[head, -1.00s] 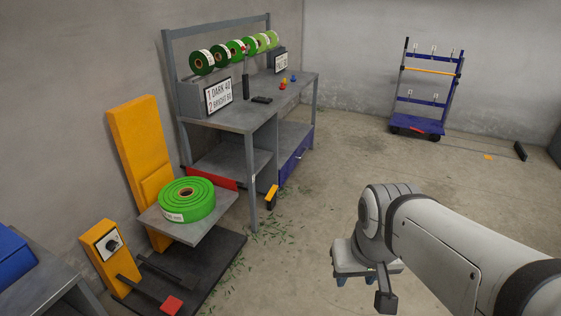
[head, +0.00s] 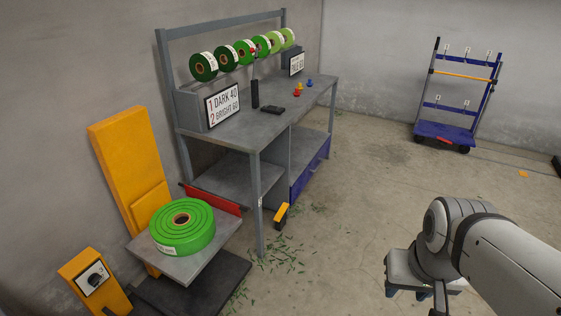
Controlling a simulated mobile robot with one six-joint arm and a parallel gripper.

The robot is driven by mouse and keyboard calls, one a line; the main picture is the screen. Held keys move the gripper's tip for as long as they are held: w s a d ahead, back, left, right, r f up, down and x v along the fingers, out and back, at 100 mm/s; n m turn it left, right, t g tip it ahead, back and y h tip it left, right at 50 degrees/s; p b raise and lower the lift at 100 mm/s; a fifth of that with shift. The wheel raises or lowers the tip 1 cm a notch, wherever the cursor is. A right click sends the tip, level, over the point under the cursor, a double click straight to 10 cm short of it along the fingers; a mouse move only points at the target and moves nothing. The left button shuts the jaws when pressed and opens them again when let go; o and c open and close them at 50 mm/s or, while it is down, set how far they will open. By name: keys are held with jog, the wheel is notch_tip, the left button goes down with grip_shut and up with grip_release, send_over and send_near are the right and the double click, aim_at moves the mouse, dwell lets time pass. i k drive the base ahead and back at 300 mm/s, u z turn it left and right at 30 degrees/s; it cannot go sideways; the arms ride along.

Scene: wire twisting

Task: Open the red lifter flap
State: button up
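The red flap (head: 213,199) is a long thin panel along the far edge of the lifter's grey platform (head: 200,263). It appears raised on edge between the platform and the workbench. A large green roll (head: 182,228) lies flat on the platform and hides part of the space before the flap. The lifter has a tall yellow column (head: 128,180). My gripper (head: 406,292) is at the lower right, pointing down over open floor, well apart from the flap. Its blue fingertips are apart with nothing visible between them.
A grey workbench (head: 255,126) with several green rolls on a rack stands behind the lifter. A yellow control post (head: 95,283) with a black knob is at lower left. A blue cart (head: 443,134) stands far right. Green scraps litter the floor; the middle floor is clear.

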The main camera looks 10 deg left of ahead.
aim_at(233, 208)
jog(key=u, duration=0.35)
jog(key=i, duration=1.45)
jog(key=u, duration=0.8)
jog(key=k, duration=0.75)
jog(key=u, duration=0.2)
jog(key=i, duration=0.8)
jog(key=z, duration=0.05)
